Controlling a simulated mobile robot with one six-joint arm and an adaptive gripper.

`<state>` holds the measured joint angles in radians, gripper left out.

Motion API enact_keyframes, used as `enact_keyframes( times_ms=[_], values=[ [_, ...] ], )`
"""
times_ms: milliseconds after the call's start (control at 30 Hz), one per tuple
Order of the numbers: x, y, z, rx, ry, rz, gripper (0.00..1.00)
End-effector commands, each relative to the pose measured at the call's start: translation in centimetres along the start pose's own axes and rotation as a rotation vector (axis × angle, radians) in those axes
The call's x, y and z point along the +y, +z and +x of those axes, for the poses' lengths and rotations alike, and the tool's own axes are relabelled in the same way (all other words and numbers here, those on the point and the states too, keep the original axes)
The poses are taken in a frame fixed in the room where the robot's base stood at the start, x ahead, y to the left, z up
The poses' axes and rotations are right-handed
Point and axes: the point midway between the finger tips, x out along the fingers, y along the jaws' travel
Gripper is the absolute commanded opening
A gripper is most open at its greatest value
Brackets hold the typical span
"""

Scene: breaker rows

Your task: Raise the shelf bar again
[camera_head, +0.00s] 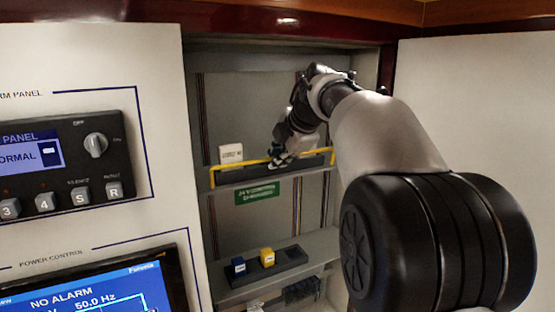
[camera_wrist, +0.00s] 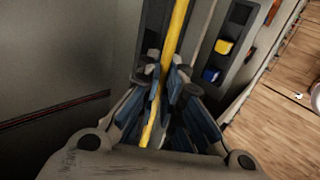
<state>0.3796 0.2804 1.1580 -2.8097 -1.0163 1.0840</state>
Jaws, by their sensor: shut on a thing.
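The yellow shelf bar (camera_head: 240,164) runs across the front of the upper shelf in the recessed cabinet, in the head view. It looks raised along the shelf's front, with its left end bent down at the shelf's end. My gripper (camera_head: 283,158) is at the middle of the bar. In the wrist view the bar (camera_wrist: 176,35) passes between the fingers of my gripper (camera_wrist: 165,80), which are shut on it.
A white block (camera_head: 231,153) stands on the upper shelf behind the bar. A green sign (camera_head: 257,193) hangs below. A lower tray (camera_head: 290,267) holds a blue block (camera_head: 239,266) and a yellow block (camera_head: 267,257). Panels with a knob (camera_head: 96,144) and a screen (camera_head: 95,290) are at left.

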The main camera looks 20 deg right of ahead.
Motion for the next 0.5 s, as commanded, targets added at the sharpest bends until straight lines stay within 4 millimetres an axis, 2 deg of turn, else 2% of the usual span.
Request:
enact_keyframes(
  times_ms=[500],
  values=[
    [0.05,-0.14,0.28,0.005,-0.05,0.0,0.0]
  ],
)
